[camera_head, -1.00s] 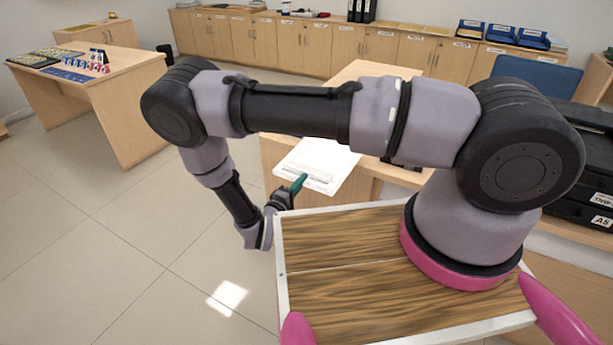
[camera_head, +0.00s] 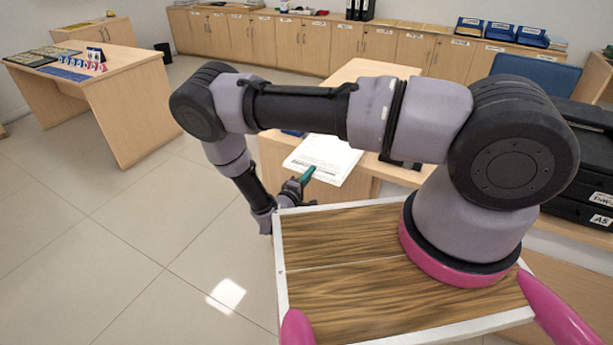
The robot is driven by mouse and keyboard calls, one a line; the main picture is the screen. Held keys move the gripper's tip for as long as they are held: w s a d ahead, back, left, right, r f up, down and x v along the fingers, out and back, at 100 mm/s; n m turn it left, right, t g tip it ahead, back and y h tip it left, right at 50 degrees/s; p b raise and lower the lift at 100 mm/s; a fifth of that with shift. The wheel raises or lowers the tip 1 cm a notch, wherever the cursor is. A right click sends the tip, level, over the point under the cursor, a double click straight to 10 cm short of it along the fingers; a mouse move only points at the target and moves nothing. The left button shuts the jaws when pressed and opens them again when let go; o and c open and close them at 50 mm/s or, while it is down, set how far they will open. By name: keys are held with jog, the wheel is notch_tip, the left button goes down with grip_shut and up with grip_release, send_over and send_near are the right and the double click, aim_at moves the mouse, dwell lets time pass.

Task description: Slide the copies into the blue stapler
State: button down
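The copies (camera_head: 330,153) are a white printed sheet or thin stack, held out flat near the front edge of the counter in the head view. My gripper (camera_head: 306,176) has teal fingertips that meet the near edge of the copies. It appears shut on them, as they move together with it. A small dark blue patch (camera_head: 293,133) shows between my arm and the far edge of the copies. It may be part of the blue stapler, but my arm hides most of that area.
The wooden counter (camera_head: 270,165) lies under and behind the copies. Black trays (camera_head: 585,165) stand at the right, near a blue chair (camera_head: 540,76). Another desk (camera_head: 115,85) stands at the far left. The tiled floor to the left is clear.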

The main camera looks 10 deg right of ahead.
aim_at(312, 157)
jog(key=w+d, duration=0.1)
jog(key=w+d+f, duration=0.1)
jog(key=shift+w, duration=0.35)
jog(key=x, duration=0.6)
jog(key=shift+w+d+f, duration=0.25)
jog(key=shift+f, duration=0.1)
jog(key=shift+w, duration=0.3)
jog(key=shift+w+a+f, duration=0.1)
jog(key=shift+w+a, duration=0.5)
jog(key=shift+a, duration=0.3)
jog(key=shift+w+a, duration=0.6)
jog(key=shift+a, duration=0.3)
jog(key=shift+f, duration=0.3)
jog(key=c, duration=1)
grip_release()
